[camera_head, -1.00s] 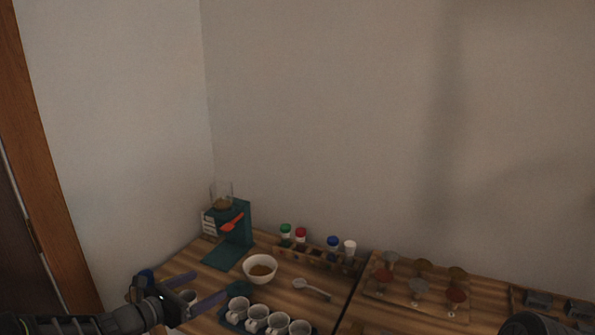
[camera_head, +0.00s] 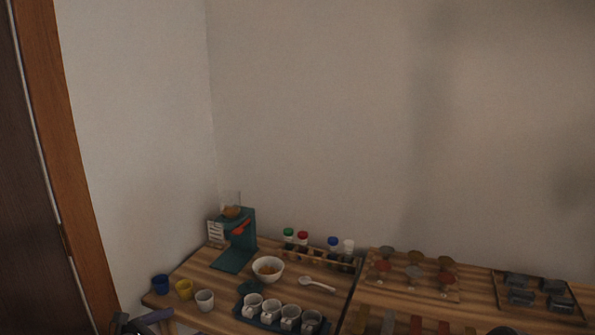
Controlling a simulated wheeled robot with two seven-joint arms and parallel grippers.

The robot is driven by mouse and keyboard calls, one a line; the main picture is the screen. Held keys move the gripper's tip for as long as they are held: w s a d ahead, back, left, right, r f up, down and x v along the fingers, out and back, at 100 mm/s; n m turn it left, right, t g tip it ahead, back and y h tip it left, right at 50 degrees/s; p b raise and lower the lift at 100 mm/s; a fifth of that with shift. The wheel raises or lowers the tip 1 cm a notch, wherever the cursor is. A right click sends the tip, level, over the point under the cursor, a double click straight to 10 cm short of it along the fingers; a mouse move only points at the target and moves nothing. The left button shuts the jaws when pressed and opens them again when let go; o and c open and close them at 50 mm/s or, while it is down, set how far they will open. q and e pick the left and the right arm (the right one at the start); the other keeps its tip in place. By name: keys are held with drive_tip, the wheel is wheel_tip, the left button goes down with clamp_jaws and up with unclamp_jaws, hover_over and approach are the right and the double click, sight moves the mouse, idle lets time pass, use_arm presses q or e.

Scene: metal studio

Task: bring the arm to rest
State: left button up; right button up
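My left gripper (camera_head: 150,322) shows at the bottom left edge, mostly cut off by the frame. One bluish finger points right, in front of the table's left corner; the other finger is not clear, so I cannot tell whether it is open or shut. I see nothing held in it. A small dark part of my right arm (camera_head: 503,331) shows at the bottom edge; its gripper is out of view.
The wooden table (camera_head: 207,274) holds blue, yellow and white cups (camera_head: 205,300), a green grinder stand (camera_head: 240,238), a white bowl (camera_head: 268,268), a spoon (camera_head: 318,284), a tray of mugs (camera_head: 290,318) and a shaker rack (camera_head: 318,258). A right-hand table bears dishes (camera_head: 414,272) and grey blocks (camera_head: 540,290).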

use_arm(q)
drive_tip(key=s+d+f+m+g+y, duration=0.1)
drive_tip(key=s+d+f+m+g, duration=0.2)
drive_tip(key=s+f, duration=0.35)
drive_tip(key=s+d+f+m+g+y, duration=0.1)
drive_tip(key=s+f+m+g, duration=0.1)
drive_tip(key=s+f+m, duration=0.45)
drive_tip(key=s+d+f+m+g+y, duration=0.1)
drive_tip(key=s+d+f+m+g, duration=0.2)
drive_tip(key=f, duration=0.6)
drive_tip(key=s+d+f+m+g, duration=0.1)
drive_tip(key=s+d+f+m, duration=0.1)
drive_tip(key=s+d+m, duration=0.5)
drive_tip(key=s+d+f+m+g+p, duration=0.1)
drive_tip(key=s+d+f+m+g, duration=0.1)
drive_tip(key=s+d+m, duration=0.5)
drive_tip(key=s, duration=0.6)
drive_tip(key=shift+s+d+f, duration=0.15)
drive_tip(key=shift+d+f, duration=0.25)
